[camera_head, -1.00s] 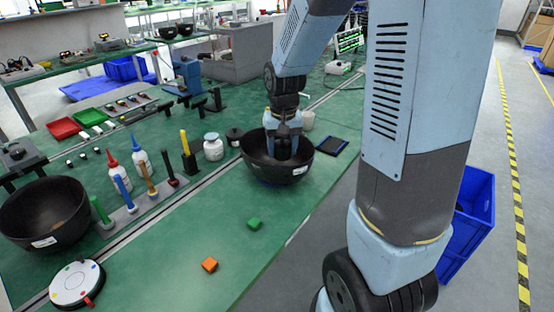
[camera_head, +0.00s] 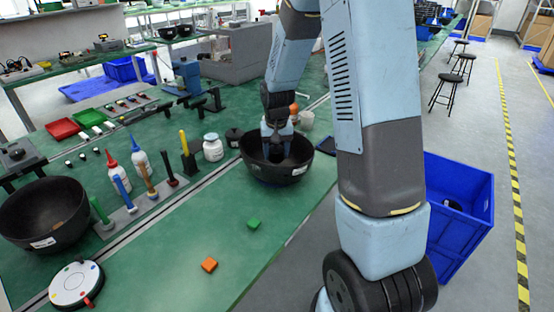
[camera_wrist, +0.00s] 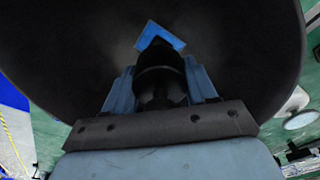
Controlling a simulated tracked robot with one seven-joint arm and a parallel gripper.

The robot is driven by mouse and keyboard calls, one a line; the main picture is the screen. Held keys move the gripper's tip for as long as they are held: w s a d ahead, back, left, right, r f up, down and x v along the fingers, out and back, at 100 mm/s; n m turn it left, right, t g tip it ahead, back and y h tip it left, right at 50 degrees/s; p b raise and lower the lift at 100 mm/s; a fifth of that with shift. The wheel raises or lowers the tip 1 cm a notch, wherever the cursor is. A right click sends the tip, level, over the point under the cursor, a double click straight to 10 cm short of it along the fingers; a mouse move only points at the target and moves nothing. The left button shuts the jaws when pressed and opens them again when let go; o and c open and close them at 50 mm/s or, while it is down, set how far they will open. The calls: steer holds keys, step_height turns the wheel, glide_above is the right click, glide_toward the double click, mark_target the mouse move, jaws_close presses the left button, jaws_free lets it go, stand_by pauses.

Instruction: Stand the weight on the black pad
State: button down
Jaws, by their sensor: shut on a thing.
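My gripper (camera_head: 276,150) reaches down into the black bowl (camera_head: 258,172) near the table's right edge. In the wrist view my gripper (camera_wrist: 160,95) is shut on a dark, rounded piece (camera_wrist: 160,68), which looks like the weight. Its lower end is hard to make out against the dark bowl. A blue flat-faced piece (camera_wrist: 157,36) shows just beyond it, inside the bowl. The black pad (camera_head: 326,146) lies right of the bowl, partly hidden by my arm.
A dark knobbed piece (camera_head: 234,137) and a white jar (camera_head: 213,148) stand left of the bowl. A white cup (camera_head: 306,120) stands behind. A blue bin (camera_head: 452,215) is off the table's right side.

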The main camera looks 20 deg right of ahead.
mark_target(276, 159)
steer(key=shift+w+f, duration=0.25)
steer(key=shift+f, duration=1.45)
steer(key=shift+c, duration=1.7)
jaws_free()
steer(key=shift+f, duration=0.1)
